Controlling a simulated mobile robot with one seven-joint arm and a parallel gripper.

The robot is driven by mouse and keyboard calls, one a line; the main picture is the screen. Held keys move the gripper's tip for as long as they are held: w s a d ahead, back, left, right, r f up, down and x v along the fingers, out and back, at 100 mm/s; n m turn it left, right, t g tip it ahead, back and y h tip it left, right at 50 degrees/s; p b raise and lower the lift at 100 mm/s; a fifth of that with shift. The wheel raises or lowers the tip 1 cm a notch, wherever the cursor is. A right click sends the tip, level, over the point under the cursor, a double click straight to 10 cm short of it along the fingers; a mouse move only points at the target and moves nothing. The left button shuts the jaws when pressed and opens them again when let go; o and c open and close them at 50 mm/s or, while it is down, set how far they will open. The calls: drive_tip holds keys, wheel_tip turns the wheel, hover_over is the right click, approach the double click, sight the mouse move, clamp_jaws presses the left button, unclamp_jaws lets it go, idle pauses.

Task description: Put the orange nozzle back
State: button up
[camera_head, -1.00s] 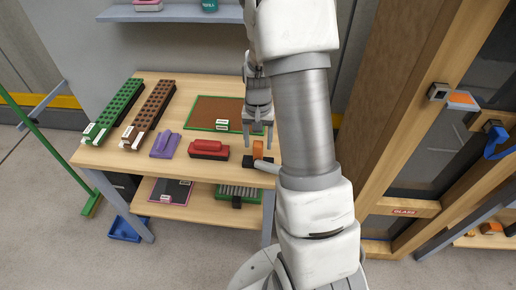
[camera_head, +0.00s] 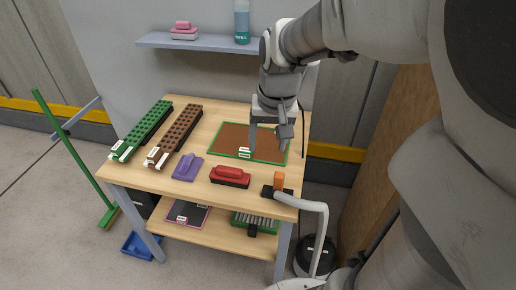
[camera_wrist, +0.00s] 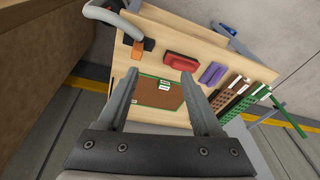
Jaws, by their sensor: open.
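My gripper (camera_head: 268,148) is open and empty. It is above the brown mat with the green border, behind the nozzle. In the wrist view its two fingers (camera_wrist: 158,85) are spread wide, with nothing between them but the table below.
A red block (camera_head: 230,176) and a purple piece (camera_head: 187,167) lie left of the nozzle. Green (camera_head: 143,130) and brown (camera_head: 175,135) racks stand further left. A brown board (camera_head: 228,140) lies at the back. A wall shelf (camera_head: 190,41) is above. A black round canister (camera_head: 315,257) stands on the floor.

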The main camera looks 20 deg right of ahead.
drive_tip(key=s+a+r+n+t, duration=0.1)
drive_tip(key=s+a+r+n, duration=0.1)
drive_tip(key=s, duration=0.4)
drive_tip(key=s+a+r+n+t, duration=0.1)
drive_tip(key=s+a+r+t, duration=0.1)
drive_tip(key=s, duration=0.4)
wheel_tip(320, 180, up, 2)
drive_tip(key=shift+a+r+n, duration=0.1)
drive_tip(key=shift+a+n, duration=0.3)
drive_tip(key=shift+a, duration=0.35)
drive_tip(key=shift+s, duration=0.1)
